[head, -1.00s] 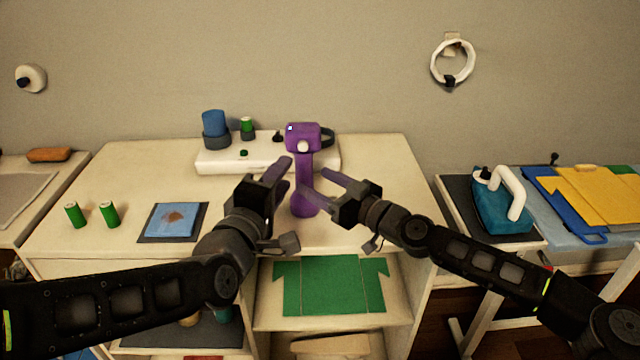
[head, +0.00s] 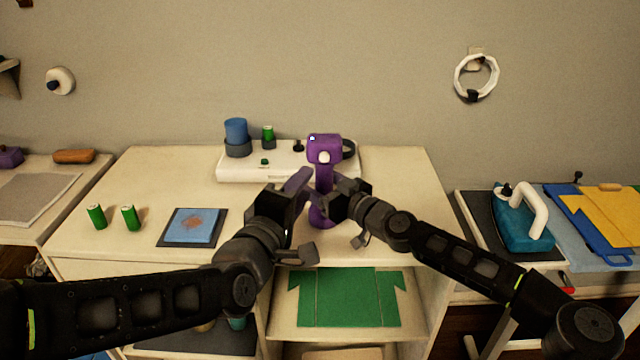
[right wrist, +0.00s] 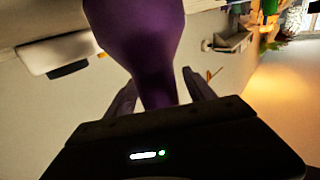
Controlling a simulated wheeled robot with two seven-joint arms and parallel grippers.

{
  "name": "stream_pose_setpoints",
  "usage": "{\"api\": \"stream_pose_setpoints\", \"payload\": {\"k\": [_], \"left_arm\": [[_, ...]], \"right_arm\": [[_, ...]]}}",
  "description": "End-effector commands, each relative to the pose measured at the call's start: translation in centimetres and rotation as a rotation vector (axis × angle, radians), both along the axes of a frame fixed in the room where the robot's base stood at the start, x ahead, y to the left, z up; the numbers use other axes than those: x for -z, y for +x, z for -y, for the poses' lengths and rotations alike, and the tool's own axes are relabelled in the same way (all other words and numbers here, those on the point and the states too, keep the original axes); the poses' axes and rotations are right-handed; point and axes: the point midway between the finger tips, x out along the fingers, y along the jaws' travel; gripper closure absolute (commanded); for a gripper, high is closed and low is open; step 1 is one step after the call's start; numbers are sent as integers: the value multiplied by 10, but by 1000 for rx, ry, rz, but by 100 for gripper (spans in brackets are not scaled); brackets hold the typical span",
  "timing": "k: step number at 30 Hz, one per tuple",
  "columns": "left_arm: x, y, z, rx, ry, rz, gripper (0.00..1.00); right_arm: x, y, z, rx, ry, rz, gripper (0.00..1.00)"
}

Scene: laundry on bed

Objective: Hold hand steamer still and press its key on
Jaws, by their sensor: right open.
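The purple hand steamer (head: 324,150) stands upright on the cabinet top, with a white round key (head: 324,157) on the front of its head. My right gripper (head: 326,188) is open at its handle from the right. In the right wrist view the purple handle (right wrist: 150,50) comes down between the two spread fingers (right wrist: 160,92); I cannot tell whether either touches it. My left gripper (head: 303,188) is just left of the handle, below the head, its fingers pointing up and away. Its jaw gap is hard to make out. The grippers hide part of the handle.
A white base (head: 262,172) with a blue cup (head: 236,132) stands behind the steamer. A teal iron (head: 522,225) stands on the right table. The cabinet top's right part is clear.

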Motion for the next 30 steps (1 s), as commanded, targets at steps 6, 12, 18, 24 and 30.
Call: {"api": "stream_pose_setpoints", "payload": {"k": [6, 12, 18, 24, 30], "left_arm": [[0, 0, 0, 0, 0, 0, 64], [0, 0, 0, 0, 0, 0, 64], [0, 0, 0, 0, 0, 0, 64], [0, 0, 0, 0, 0, 0, 64], [0, 0, 0, 0, 0, 0, 64]], "right_arm": [[0, 0, 0, 0, 0, 0, 43], [0, 0, 0, 0, 0, 0, 59], [0, 0, 0, 0, 0, 0, 76], [0, 0, 0, 0, 0, 0, 92], [0, 0, 0, 0, 0, 0, 100]]}}
